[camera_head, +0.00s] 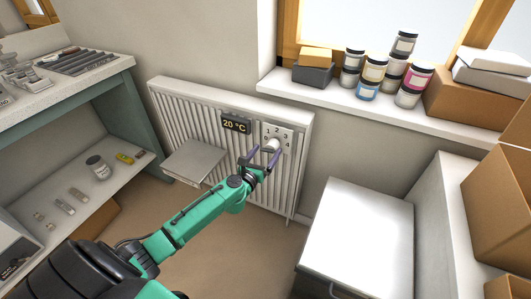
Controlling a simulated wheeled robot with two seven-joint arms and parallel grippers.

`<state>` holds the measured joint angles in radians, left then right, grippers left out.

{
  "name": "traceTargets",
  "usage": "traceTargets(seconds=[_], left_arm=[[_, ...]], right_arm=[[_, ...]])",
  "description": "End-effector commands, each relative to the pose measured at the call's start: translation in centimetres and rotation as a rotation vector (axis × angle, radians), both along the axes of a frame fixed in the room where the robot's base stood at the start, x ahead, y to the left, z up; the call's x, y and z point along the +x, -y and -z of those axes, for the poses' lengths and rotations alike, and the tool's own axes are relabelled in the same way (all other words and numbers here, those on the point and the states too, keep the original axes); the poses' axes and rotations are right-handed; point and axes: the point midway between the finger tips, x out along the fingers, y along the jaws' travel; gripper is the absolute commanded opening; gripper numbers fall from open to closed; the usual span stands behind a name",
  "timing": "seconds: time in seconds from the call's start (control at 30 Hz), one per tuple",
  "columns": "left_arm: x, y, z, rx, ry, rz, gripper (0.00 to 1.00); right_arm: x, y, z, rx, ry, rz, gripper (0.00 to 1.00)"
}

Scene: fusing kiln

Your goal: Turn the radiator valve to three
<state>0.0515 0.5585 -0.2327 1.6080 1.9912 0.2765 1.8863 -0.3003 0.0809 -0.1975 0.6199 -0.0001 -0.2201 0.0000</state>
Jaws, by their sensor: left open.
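The white radiator (187,115) stands against the wall in the middle of the view. A pale plate with the numbers 1, 2 and 3 (277,130) is on its upper right part. The white valve knob (271,145) sticks out below the numbers. A dark display (236,123) left of it reads 20 °C. My left gripper (262,157) is open at the knob, with one purple finger on each side of it. I cannot tell whether the fingers touch the knob. The knob's pointer setting is too small to read. My right gripper is not in view.
A grey flat shelf (195,161) juts out from the radiator, left of my arm. A white-topped cabinet (356,225) stands to the right. Several jars (374,70) and boxes (470,98) stand on the windowsill above. A workbench (60,92) is at the left.

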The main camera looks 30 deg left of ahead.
Motion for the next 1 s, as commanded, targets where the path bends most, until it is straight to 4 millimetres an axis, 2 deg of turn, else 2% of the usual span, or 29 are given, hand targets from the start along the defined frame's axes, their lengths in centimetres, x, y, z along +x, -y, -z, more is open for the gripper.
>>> traceTargets(seconds=[0.03, 0.17, 0.2, 0.23, 0.67, 1.0], left_arm=[[0.0, 0.0, 0.0, 0.0, 0.0, 0.0, 0.84], [0.0, 0.0, 0.0, 0.0, 0.0, -0.001, 0.34], [0.0, 0.0, 0.0, 0.0, 0.001, -0.001, 0.18], [0.0, 0.0, 0.0, 0.0, 0.001, -0.001, 0.13], [0.0, -0.2, -0.3, 0.082, -0.004, -0.005, 0.13], [0.0, -0.1, -0.6, 0.337, -0.019, -0.005, 0.13]], right_arm=[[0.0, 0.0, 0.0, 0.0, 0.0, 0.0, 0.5], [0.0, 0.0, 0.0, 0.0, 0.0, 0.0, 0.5], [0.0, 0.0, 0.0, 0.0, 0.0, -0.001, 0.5], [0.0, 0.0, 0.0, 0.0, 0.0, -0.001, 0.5], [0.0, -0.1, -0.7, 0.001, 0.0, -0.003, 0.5], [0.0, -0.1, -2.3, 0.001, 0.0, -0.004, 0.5]])
